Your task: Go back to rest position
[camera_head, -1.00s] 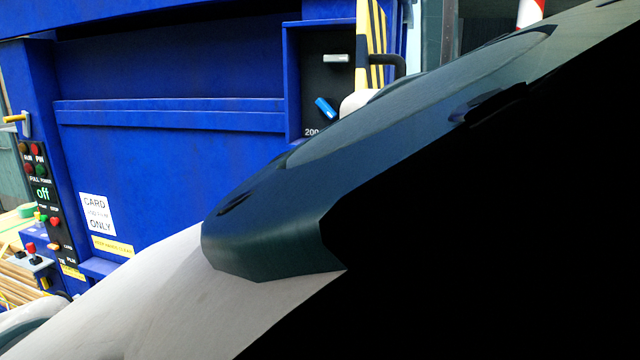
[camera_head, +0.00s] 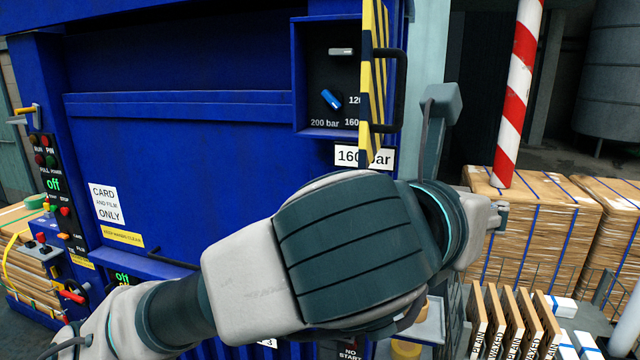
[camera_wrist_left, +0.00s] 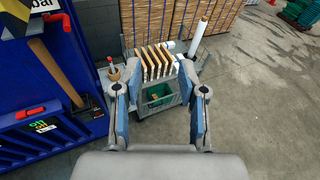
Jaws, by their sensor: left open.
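My left arm (camera_head: 350,250) comes in from the lower left of the head view and reaches across in front of the blue machine (camera_head: 180,150). Its far end is at the right, where the fingers cannot be made out clearly. In the left wrist view my left gripper (camera_wrist_left: 160,90) is open, its two blue-padded fingers apart with nothing between them. Beyond them in that view are a cart with a row of upright boards (camera_wrist_left: 158,62) and a green bin (camera_wrist_left: 157,97). My right gripper is in neither current view.
The machine's control panel (camera_head: 50,190) reads "off". A striped yellow-black bar (camera_head: 372,80) and a dark handle (camera_head: 398,90) stick out near my arm. A red-white post (camera_head: 518,90) and strapped bales (camera_head: 535,225) stand right. Open floor (camera_wrist_left: 255,110) lies right in the wrist view.

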